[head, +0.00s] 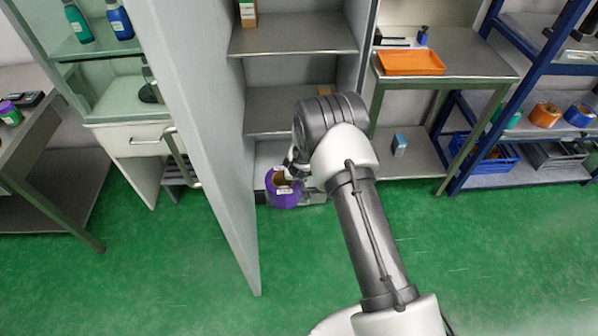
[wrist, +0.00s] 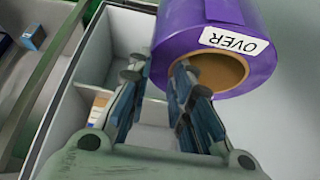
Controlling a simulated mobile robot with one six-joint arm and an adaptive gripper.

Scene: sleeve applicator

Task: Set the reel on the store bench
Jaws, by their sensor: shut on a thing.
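A purple reel (head: 283,190) with a white label and a brown core hangs at my gripper (head: 294,168), low in front of the open grey cabinet. In the wrist view the reel (wrist: 232,22) shows its label reading OVER. My gripper (wrist: 160,78) is shut on the reel's wall, one finger outside it and the other at the core opening. Two benches are in view, and I cannot tell which is the store bench: a steel bench (head: 470,65) at the back right and a grey bench (head: 22,135) at the left edge.
The cabinet's shelves (head: 290,38) are behind my arm, and its open door (head: 205,130) stands to the left of the reel. An orange tray (head: 410,62) is on the right bench. A blue rack (head: 545,60) holds several rolls and crates. Green floor is clear in front.

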